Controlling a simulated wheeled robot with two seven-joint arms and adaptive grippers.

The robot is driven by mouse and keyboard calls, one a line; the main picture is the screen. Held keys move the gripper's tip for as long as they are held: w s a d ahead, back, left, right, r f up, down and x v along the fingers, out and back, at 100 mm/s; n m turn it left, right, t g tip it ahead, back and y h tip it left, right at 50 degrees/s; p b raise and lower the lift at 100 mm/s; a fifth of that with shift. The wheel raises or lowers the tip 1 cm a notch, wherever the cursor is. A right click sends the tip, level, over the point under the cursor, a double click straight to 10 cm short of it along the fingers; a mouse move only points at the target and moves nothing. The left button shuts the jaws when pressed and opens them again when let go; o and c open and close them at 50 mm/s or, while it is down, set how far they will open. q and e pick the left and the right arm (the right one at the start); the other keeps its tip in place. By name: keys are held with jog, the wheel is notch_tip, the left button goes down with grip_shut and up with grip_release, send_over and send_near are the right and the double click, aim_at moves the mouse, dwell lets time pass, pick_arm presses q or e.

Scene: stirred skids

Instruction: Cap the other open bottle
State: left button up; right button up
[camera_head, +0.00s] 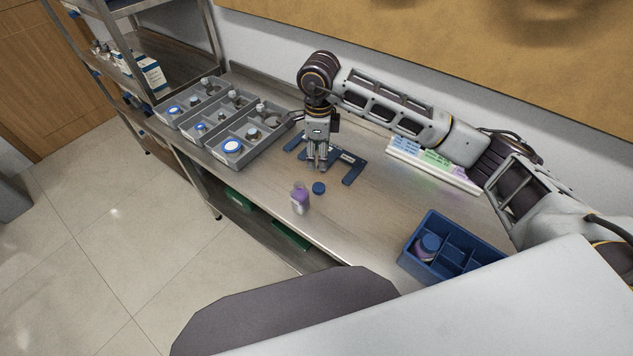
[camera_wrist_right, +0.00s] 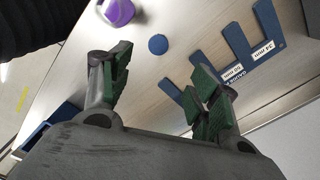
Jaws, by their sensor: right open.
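A purple bottle (camera_head: 300,200) stands upright near the table's front edge with no blue cap on it; it also shows in the right wrist view (camera_wrist_right: 118,12), cut by the top edge. A loose blue cap (camera_head: 318,188) lies on the table just beside it and shows in the right wrist view (camera_wrist_right: 158,45). My right gripper (camera_head: 317,165) is open and empty, pointing down over the blue slotted stand (camera_head: 354,172), behind the cap and bottle. In the right wrist view its fingers (camera_wrist_right: 163,88) are spread apart. My left gripper is out of view.
A blue divided crate (camera_head: 462,243) at the right holds a purple bottle with a blue cap (camera_head: 429,244). Grey trays (camera_head: 245,155) with bottles and caps stand at the back left. A coloured chart (camera_head: 433,163) lies by the wall. Table between stand and crate is clear.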

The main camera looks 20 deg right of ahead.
jog(key=shift+s+r, duration=0.1)
jog(key=p, duration=0.1)
send_over(319, 187)
jog(key=shift+f, duration=4.35)
jog(key=shift+f, duration=0.1)
jog(key=shift+f+p, duration=0.55)
jog(key=shift+f, duration=0.3)
jog(key=shift+f+p, duration=0.35)
jog(key=shift+f, duration=1.3)
jog(key=c, duration=0.8)
